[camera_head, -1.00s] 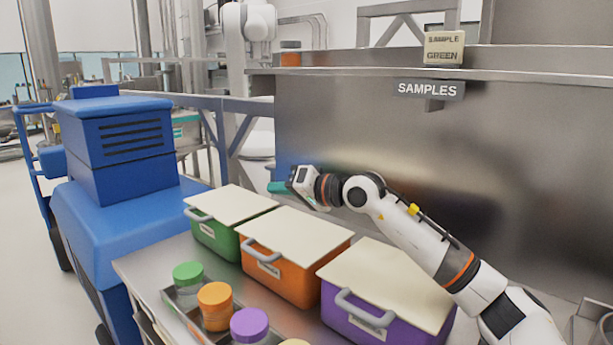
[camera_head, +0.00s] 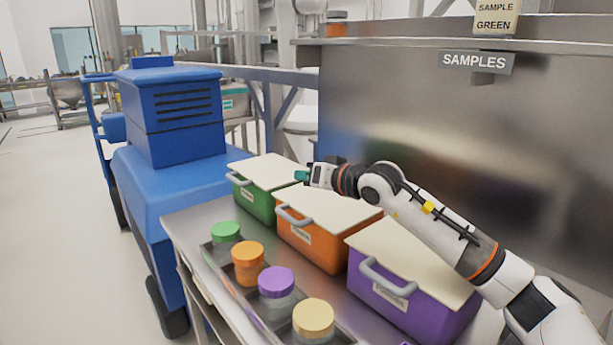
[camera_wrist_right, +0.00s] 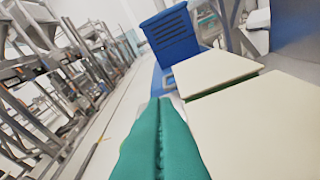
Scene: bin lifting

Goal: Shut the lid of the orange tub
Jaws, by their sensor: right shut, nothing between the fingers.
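The orange tub (camera_head: 311,244) stands on the metal table between the green tub (camera_head: 254,203) and the purple tub (camera_head: 408,304). Its cream lid (camera_head: 335,210) lies flat across its top, and a grey handle sits on its front. My right gripper (camera_head: 301,176) is shut and empty, with teal fingers, above the far side of the lids near where the green and orange tubs meet. In the right wrist view the shut teal fingers (camera_wrist_right: 160,140) point past two cream lids on the right. I cannot tell whether the fingers touch a lid. My left gripper is not in view.
A tray with jars, green (camera_head: 226,231), orange (camera_head: 248,262), purple (camera_head: 276,283) and cream-lidded (camera_head: 313,318), lies in front of the tubs. A blue machine (camera_head: 178,110) stands at left. A steel wall panel (camera_head: 450,150) with a SAMPLES sign rises behind.

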